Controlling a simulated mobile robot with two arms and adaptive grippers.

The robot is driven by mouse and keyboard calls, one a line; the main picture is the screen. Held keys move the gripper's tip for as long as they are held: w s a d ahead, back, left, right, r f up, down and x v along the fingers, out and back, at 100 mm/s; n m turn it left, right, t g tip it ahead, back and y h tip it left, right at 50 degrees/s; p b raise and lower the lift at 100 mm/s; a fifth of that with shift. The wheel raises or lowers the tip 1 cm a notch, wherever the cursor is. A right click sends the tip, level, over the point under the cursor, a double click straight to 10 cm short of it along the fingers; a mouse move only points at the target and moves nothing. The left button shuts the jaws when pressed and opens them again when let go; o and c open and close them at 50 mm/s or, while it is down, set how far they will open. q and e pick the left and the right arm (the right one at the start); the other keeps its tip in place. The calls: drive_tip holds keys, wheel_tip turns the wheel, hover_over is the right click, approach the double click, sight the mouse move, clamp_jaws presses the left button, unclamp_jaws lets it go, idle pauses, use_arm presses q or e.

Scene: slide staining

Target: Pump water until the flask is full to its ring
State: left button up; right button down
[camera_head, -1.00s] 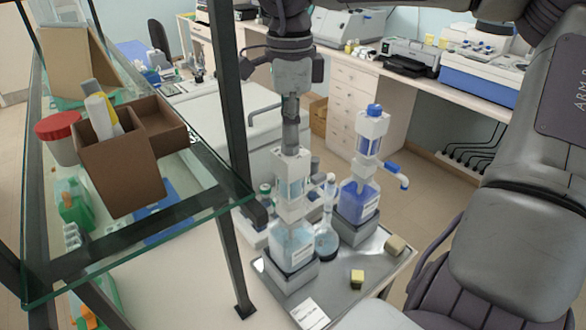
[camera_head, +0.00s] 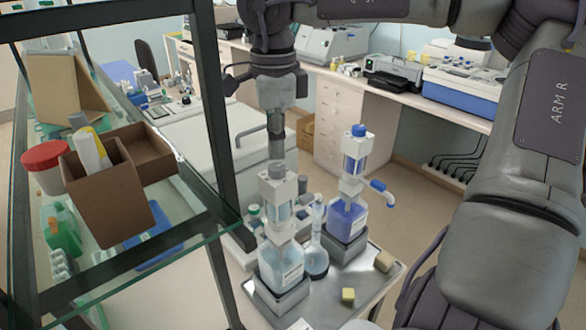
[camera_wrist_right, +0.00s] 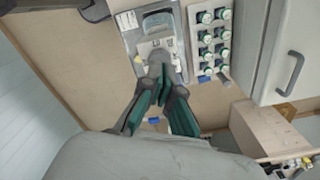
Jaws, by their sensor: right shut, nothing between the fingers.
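My right gripper (camera_head: 277,158) is shut and empty. It points straight down at the top of the white pump (camera_head: 278,198) on the clear water bottle (camera_head: 281,264), touching it or just above it; I cannot tell which. In the right wrist view, the gripper's fingertips (camera_wrist_right: 163,75) are close together over the pale pump top (camera_wrist_right: 158,48). The round glass flask (camera_head: 316,262) stands just right of the water bottle, with its narrow neck upright. Pale blue liquid seems to show in its bulb, but its level against the ring is too small to read. My left gripper is out of view.
A second pump bottle with blue liquid (camera_head: 346,218) stands behind the flask on the same metal tray (camera_head: 368,272). Two small yellowish blocks (camera_head: 348,297) lie near the tray's right side. A glass shelf with a black frame (camera_head: 213,110) rises close on the left.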

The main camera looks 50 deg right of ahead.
sight(278, 167)
drive_tip(key=shift+f, duration=0.15)
drive_tip(key=shift+f+b, duration=2.45)
drive_tip(key=shift+f, duration=0.65)
drive_tip(key=shift+r+p, duration=2.35)
drive_tip(key=shift+r, duration=0.9)
drive_tip(key=shift+f, duration=0.2)
drive_tip(key=shift+f+b, duration=2.45)
drive_tip(key=shift+f, duration=0.5)
drive_tip(key=shift+s+f, duration=0.1)
